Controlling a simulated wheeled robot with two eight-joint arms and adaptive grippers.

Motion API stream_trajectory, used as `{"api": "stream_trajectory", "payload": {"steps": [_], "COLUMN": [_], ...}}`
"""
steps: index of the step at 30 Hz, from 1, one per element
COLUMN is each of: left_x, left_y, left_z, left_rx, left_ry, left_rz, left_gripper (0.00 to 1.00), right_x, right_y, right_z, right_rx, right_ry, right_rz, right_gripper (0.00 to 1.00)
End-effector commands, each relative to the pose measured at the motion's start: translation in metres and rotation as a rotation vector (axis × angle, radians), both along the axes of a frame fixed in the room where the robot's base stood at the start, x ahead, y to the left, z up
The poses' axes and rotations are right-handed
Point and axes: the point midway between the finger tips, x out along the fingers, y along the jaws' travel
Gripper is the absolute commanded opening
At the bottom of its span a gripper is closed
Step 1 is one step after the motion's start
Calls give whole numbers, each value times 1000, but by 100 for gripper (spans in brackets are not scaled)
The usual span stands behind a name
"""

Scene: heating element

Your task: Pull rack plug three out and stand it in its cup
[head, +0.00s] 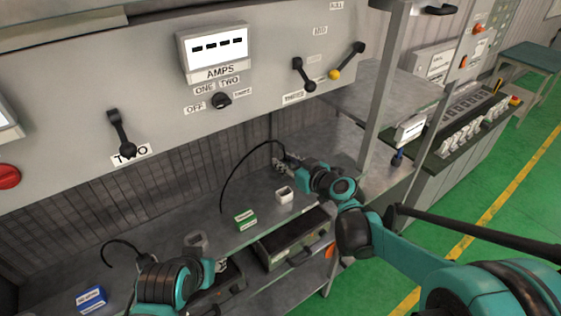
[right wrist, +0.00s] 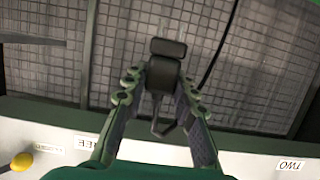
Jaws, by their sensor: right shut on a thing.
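My right gripper (head: 284,163) reaches over the back of the grey shelf in the head view. In the right wrist view its two fingers (right wrist: 160,98) are shut on a dark plug (right wrist: 165,74) with a block-shaped end. A black cable (head: 232,176) arcs from the shelf up to this gripper. A small white cup (head: 285,196) stands on the shelf just below the gripper, apart from it. A grey cup (head: 196,241) stands further left. My left arm is at the bottom left; its gripper (head: 220,266) is small and partly hidden, so its jaws are unclear.
A green box (head: 245,219) and a blue box (head: 91,299) sit on the shelf. A grey upright post (head: 379,90) stands right of my right gripper.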

Motion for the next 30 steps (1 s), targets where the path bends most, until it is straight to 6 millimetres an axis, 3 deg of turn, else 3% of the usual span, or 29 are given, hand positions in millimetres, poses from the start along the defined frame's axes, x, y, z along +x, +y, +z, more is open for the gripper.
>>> {"api": "stream_trajectory", "payload": {"steps": [14,30], "left_x": [0,0], "left_y": [0,0], "left_z": [-9,-52], "left_rx": [0,0], "left_ry": [0,0], "left_rz": [0,0], "left_gripper": [40,40], "right_x": [0,0], "right_y": [1,1], "right_z": [-6,-55], "right_rx": [0,1], "right_ry": [0,1], "right_rz": [0,0], "right_gripper": [0,0]}}
